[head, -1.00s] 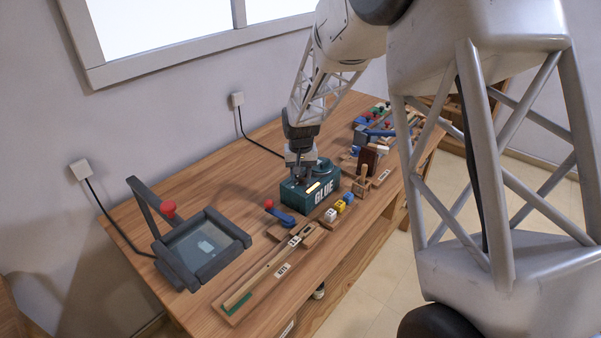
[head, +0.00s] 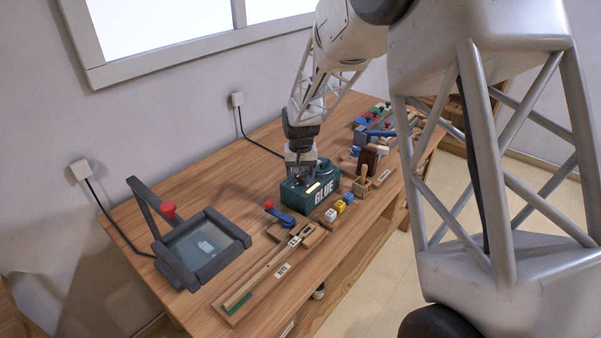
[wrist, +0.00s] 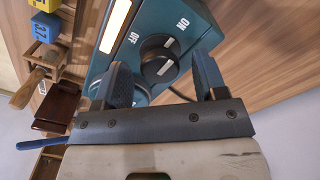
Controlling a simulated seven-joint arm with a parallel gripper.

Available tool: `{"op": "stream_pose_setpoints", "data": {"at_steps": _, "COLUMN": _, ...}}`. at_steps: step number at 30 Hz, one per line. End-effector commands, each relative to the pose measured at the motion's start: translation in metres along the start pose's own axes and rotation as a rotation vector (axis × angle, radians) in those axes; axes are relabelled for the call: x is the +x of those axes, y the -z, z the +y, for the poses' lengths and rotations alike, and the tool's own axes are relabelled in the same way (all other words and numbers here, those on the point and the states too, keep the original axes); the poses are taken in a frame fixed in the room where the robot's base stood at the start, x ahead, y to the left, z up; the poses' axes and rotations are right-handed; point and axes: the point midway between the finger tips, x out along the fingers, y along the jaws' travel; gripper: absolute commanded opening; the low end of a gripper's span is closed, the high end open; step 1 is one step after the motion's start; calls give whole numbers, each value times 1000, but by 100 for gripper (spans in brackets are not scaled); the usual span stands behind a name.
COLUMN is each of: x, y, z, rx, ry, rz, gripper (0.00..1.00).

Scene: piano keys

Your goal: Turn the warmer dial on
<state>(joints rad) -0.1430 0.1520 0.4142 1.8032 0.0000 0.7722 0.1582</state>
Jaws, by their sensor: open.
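The warmer is a teal box marked GLUE (head: 312,194) on the bench, with a lit cream strip on it. In the wrist view its top (wrist: 112,62) carries a black round dial (wrist: 158,58) with a white pointer line and the labels OFF and ON beside it. I cannot tell which label the pointer marks. My gripper (head: 300,178) is low over the box. In the wrist view my gripper (wrist: 164,80) has its fingers spread apart, one on each side of the dial area. I cannot tell whether they touch it. The finger bases hide part of the box.
A dark framed tray with a red-knobbed lever (head: 205,248) stands at the left. A blue lever with a red ball (head: 282,216), small coloured blocks (head: 340,207) and wooden fixtures (head: 366,172) sit close to the box. The bench behind the box is clear.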

Motion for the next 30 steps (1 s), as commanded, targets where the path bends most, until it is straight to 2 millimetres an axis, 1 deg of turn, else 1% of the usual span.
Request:
{"op": "stream_pose_setpoints", "data": {"at_steps": 5, "x": -12, "y": 0, "z": 0, "rx": 0, "ry": 0, "rz": 2, "gripper": 65}}
{"op": "stream_pose_setpoints", "data": {"at_steps": 8, "x": -22, "y": 0, "z": 0, "rx": 0, "ry": 0, "rz": 2, "gripper": 65}}
{"op": "stream_pose_setpoints", "data": {"at_steps": 18, "x": -64, "y": 0, "z": 0, "rx": 0, "ry": 0, "rz": 2, "gripper": 65}}
{"op": "stream_pose_setpoints", "data": {"at_steps": 24, "x": -75, "y": 0, "z": 0, "rx": 0, "ry": 0, "rz": 0, "gripper": 65}}
{"op": "stream_pose_setpoints", "data": {"at_steps": 30, "x": -77, "y": 0, "z": 0, "rx": 0, "ry": 0, "rz": 0, "gripper": 65}}
